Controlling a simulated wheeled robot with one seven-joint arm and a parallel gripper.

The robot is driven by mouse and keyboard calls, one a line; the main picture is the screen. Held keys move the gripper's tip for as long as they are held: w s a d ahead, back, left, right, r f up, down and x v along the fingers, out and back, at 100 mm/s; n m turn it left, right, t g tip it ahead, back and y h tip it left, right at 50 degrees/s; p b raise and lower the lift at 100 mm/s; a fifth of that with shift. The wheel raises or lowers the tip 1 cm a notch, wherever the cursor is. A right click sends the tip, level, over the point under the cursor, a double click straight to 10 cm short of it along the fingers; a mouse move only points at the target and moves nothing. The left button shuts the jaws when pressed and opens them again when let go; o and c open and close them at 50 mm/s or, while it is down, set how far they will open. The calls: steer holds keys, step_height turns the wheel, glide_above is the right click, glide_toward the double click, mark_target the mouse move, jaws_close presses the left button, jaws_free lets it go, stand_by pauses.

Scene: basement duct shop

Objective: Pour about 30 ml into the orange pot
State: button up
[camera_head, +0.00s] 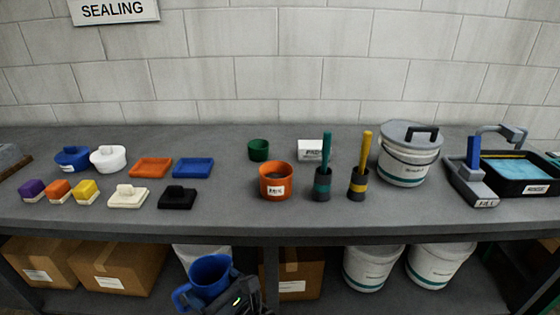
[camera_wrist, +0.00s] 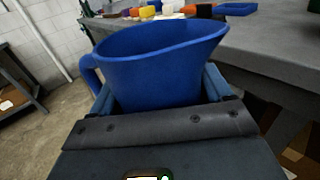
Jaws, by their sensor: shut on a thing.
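My gripper (camera_wrist: 162,100) is shut on a blue pitcher (camera_wrist: 155,68) with a side handle and a pouring lip. In the head view the pitcher (camera_head: 208,277) is low in front of the bench edge, below the top, and looks roughly upright. Its contents cannot be seen in the wrist view. The orange pot (camera_head: 273,183), with a white label, stands on the bench near the middle, above and to the right of the pitcher in the picture.
The grey bench (camera_head: 225,212) holds a green cup (camera_head: 258,150), two brush holders (camera_head: 321,185) (camera_head: 357,185) right of the pot, a lidded white bucket (camera_head: 407,160) and a black tray of blue liquid (camera_head: 518,168). Coloured blocks and lids lie left. Boxes (camera_head: 118,265) stand below.

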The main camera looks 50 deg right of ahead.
steer(key=shift+s+d+r+b, duration=0.1)
steer(key=shift+s+r+b, duration=0.1)
steer(key=shift+b, duration=0.3)
steer(key=shift+d, duration=0.1)
